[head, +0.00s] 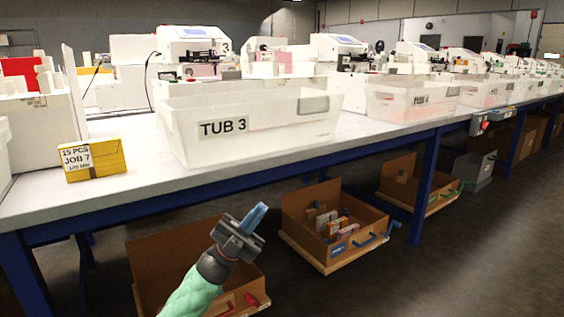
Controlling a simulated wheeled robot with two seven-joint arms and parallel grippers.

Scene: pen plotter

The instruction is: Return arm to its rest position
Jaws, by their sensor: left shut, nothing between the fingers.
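My left gripper (257,217) comes in from the bottom, on an arm with a green sleeve. Its blue fingers are shut with nothing between them. It is in front of the table's near edge, above a cardboard drawer box on the floor, and apart from the table. My right gripper is out of view.
A blue-legged table (135,190) holds a white bin marked TUB 3 (180,137), another marked TUB 4 (395,105), a yellow JOB 7 box (108,156) and several white machines. Open cardboard boxes (300,252) with small packs stand below.

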